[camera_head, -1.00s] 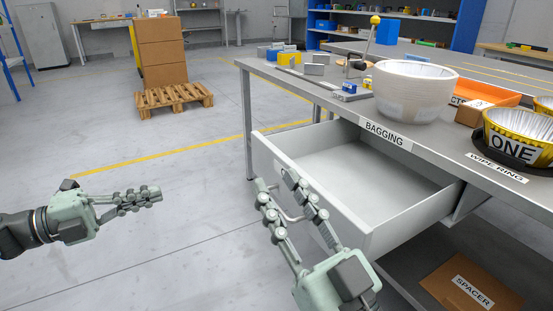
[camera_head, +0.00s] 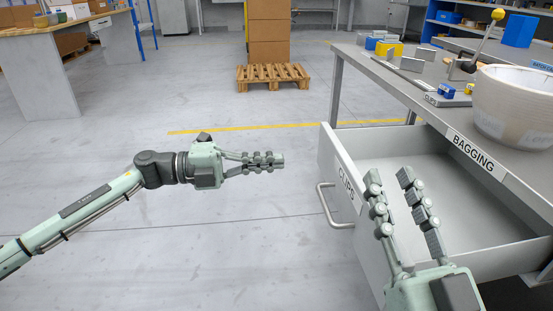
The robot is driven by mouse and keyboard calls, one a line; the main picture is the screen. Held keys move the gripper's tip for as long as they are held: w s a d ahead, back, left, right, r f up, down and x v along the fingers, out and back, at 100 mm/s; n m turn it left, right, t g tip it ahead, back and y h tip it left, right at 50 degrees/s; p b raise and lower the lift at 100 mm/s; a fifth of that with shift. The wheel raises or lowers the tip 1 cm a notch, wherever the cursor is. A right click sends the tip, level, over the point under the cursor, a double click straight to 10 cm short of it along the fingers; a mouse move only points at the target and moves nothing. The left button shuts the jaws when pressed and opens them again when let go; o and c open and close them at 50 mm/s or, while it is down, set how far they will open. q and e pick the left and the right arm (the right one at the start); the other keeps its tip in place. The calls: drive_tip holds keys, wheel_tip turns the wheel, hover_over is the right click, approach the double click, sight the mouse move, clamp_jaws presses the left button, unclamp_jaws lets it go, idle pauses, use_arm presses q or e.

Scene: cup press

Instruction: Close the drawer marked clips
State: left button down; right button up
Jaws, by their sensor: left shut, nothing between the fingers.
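The drawer marked CLIPS (camera_head: 348,195) is pulled out from under the table, its white inside showing. Its bar handle (camera_head: 323,203) is on the front panel, left of the label. My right gripper (camera_head: 391,174) is open, its fingers apart. It overlaps the drawer's front panel and inside in the picture; its left finger covers part of the front's top edge. I cannot tell whether it touches. Nothing shows between its fingers. My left gripper (camera_head: 282,162) is shut and empty, left of the drawer front and clear of the handle.
The table (camera_head: 445,118) above the drawer has a BAGGING label on its edge. A large pale bowl (camera_head: 512,105) and small blocks stand on it. A wooden pallet (camera_head: 272,78) with cardboard boxes is at the back. The floor left of the drawer is open.

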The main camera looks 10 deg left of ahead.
sight(339, 157)
use_arm(q)
drive_tip(key=x, duration=1)
drive_tip(key=shift+w+d, duration=0.1)
drive_tip(key=shift+d, duration=0.35)
